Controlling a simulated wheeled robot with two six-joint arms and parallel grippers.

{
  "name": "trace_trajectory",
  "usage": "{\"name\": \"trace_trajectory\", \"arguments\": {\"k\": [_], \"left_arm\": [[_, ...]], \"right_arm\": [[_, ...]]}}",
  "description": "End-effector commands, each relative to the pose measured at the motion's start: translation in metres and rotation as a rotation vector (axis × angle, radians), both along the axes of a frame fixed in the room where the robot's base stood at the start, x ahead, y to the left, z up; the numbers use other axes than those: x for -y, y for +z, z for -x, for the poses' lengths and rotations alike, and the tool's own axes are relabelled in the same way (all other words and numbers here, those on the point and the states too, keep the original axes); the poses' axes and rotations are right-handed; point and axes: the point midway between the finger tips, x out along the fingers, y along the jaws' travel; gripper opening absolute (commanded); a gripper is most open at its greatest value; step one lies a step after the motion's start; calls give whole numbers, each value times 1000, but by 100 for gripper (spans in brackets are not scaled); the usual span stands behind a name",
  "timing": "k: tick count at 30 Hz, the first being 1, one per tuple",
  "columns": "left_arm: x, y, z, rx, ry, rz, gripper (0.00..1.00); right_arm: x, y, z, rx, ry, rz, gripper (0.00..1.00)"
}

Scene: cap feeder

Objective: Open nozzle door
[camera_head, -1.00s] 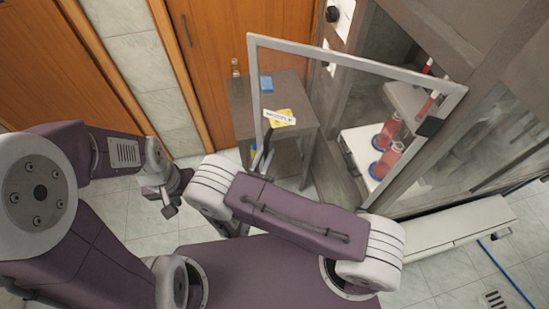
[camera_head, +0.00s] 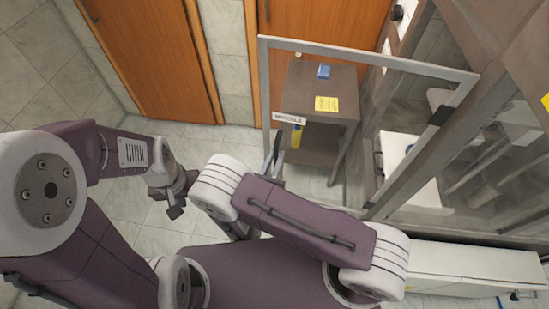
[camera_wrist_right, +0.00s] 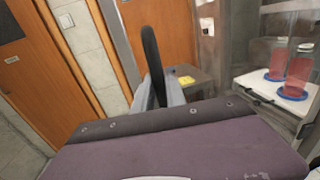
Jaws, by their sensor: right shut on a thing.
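The nozzle door (camera_head: 368,56) is a clear panel in a grey frame with a "NOZZLE" label (camera_head: 290,118). It stands swung out from the cabinet (camera_head: 480,95), with a dark hinge block at its right side. My right gripper (camera_head: 273,165) is shut on the door's black handle at the lower left edge. The handle (camera_wrist_right: 152,60) rises between the grey fingers (camera_wrist_right: 161,93) in the right wrist view. My left gripper (camera_head: 175,205) hangs at the left, away from the door; its jaws are too small to read.
A small grey table (camera_head: 345,80) with a blue item (camera_head: 324,71) and yellow note (camera_head: 326,104) stands behind the door. Red containers (camera_wrist_right: 298,70) on blue bases sit in the cabinet. A low white unit (camera_head: 470,262) is at right. Floor at left is clear.

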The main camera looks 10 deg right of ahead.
Motion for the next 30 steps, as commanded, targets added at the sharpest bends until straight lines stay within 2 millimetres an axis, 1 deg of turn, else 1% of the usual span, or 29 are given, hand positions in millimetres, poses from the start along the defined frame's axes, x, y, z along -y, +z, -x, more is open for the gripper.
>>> {"name": "trace_trajectory", "arguments": {"k": [12, 13, 14, 15, 23, 25, 28, 30], "left_arm": [[0, 0, 0, 0, 0, 0, 36], [0, 0, 0, 0, 0, 0, 36], [0, 0, 0, 0, 0, 0, 36], [0, 0, 0, 0, 0, 0, 36], [0, 0, 0, 0, 0, 0, 36], [0, 3, 0, 0, 0, 0, 36], [0, 14, 0, 0, 0, 0, 36], [0, 24, 0, 0, 0, 0, 36]], "right_arm": [[1, -1, 0, -4, -5, 1, 0], [1, -1, 0, -4, -4, 1, 24], [1, -1, 0, -4, -4, 1, 33], [1, -1, 0, -3, -4, 1, 38], [1, 0, 0, -1, -3, 0, 38], [0, 3, 0, -1, -3, 0, 38], [-2, 16, 0, -1, -7, 0, 38], [-4, 30, 1, 0, -13, -2, 38]]}}
